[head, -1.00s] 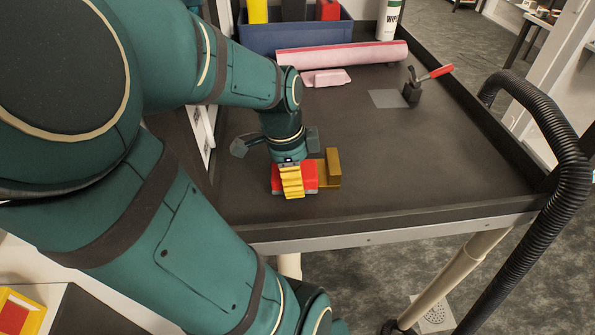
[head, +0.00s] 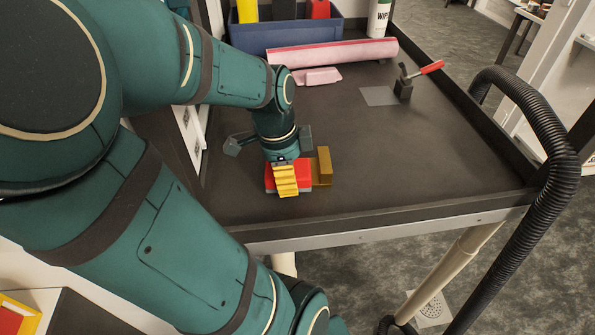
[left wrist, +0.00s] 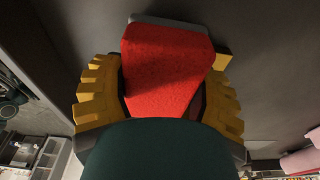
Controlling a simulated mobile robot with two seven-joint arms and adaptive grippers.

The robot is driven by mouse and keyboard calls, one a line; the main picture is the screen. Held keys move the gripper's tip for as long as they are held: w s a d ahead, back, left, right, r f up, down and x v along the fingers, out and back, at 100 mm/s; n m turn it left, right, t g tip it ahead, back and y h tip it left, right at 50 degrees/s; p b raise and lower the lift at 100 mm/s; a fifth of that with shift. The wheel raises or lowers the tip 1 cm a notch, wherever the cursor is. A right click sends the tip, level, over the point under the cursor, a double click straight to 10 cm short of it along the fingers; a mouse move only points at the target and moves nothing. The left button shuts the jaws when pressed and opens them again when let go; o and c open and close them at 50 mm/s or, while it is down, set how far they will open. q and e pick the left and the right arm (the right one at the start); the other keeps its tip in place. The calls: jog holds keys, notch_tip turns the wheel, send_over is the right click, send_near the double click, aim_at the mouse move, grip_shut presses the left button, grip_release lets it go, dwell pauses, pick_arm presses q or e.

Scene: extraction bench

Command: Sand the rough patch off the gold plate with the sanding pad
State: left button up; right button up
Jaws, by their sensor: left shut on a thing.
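My left gripper (head: 285,180), with yellow ridged fingers, is shut on a red block, taken to be the sanding pad (head: 303,172), low over the cart top. In the left wrist view the pad (left wrist: 165,70) sits between the two fingers (left wrist: 160,95) and has a grey edge at its far end. The gold plate (head: 322,180) lies right beside the pad, with a raised gold block on it; part of it is hidden by the pad and gripper. I cannot tell whether pad and plate touch. The rough patch is not visible. My right gripper is not in view.
A pink-red roll (head: 335,52) and a pink block (head: 317,76) lie at the back, before a blue bin (head: 285,36). A red-handled clamp (head: 405,86) stands by a grey square (head: 378,96). The dark cart top is clear to the right, inside a raised rim.

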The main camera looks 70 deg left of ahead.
pick_arm(q)
jog(key=shift+s+a, duration=0.1)
jog(key=shift+s, duration=0.2)
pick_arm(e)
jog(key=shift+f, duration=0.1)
pick_arm(q)
jog(key=shift+w, duration=0.1)
jog(key=shift+w+d+r, duration=0.25)
jog(key=shift+w+d, duration=0.3)
jog(key=shift+w, duration=0.15)
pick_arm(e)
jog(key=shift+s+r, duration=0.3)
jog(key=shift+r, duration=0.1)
